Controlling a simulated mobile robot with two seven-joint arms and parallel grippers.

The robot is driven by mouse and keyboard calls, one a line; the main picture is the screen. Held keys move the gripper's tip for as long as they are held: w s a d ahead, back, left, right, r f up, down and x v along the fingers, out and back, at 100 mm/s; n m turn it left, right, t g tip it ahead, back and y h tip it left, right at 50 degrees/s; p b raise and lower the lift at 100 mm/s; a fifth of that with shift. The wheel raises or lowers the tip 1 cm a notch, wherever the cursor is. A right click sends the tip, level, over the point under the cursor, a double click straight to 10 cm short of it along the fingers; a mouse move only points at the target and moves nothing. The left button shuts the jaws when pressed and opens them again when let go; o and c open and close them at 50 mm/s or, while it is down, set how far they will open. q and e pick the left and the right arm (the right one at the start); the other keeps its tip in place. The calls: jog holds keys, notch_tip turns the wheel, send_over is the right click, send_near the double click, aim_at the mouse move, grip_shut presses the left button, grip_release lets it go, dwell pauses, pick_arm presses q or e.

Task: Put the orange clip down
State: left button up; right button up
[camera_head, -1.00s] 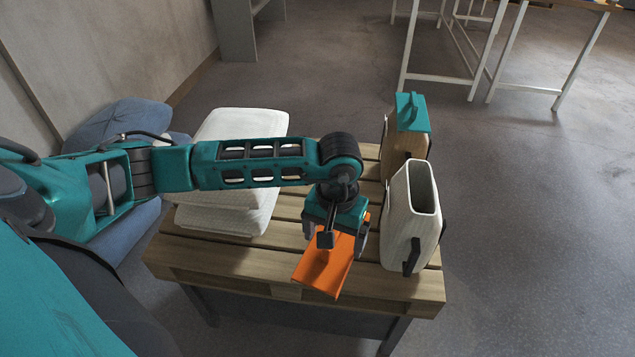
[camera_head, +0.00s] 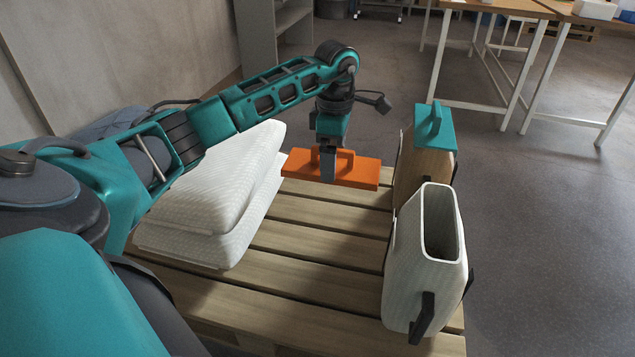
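The orange clip (camera_head: 362,173), a flat plate with a raised handle, is level near the far side of the wooden pallet (camera_head: 290,287). My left gripper (camera_head: 328,172) points down over it. Its fingers are at the handle and appear shut on it, partly hiding it. I cannot tell whether the clip's underside touches the slats or hangs just above them. My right gripper is not in view.
White folded sacks (camera_head: 205,210) lie stacked left of the clip. An open white container (camera_head: 425,270) stands at the front right. Behind it, a brown container (camera_head: 422,170) carries a teal clip (camera_head: 434,128). Bare slats lie between sacks and containers.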

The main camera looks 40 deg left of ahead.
pick_arm(q)
notch_tip(320, 180, down, 13)
jog(key=b, duration=0.2)
jog(key=shift+s+b, duration=0.1)
jog(key=shift+b, duration=0.3)
jog(key=shift+f, duration=0.45)
notch_tip(320, 180, down, 3)
jog(key=shift+d+f+b, duration=0.1)
jog(key=shift+f+b, duration=0.1)
jog(key=shift+b, duration=0.45)
jog(key=shift+f, duration=0.35)
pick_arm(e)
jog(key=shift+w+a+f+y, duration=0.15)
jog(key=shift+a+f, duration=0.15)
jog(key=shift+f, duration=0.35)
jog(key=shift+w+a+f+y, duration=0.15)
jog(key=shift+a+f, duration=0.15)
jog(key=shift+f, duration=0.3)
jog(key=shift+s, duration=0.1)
pick_arm(q)
jog(key=shift+f, duration=0.1)
jog(key=o, duration=0.7)
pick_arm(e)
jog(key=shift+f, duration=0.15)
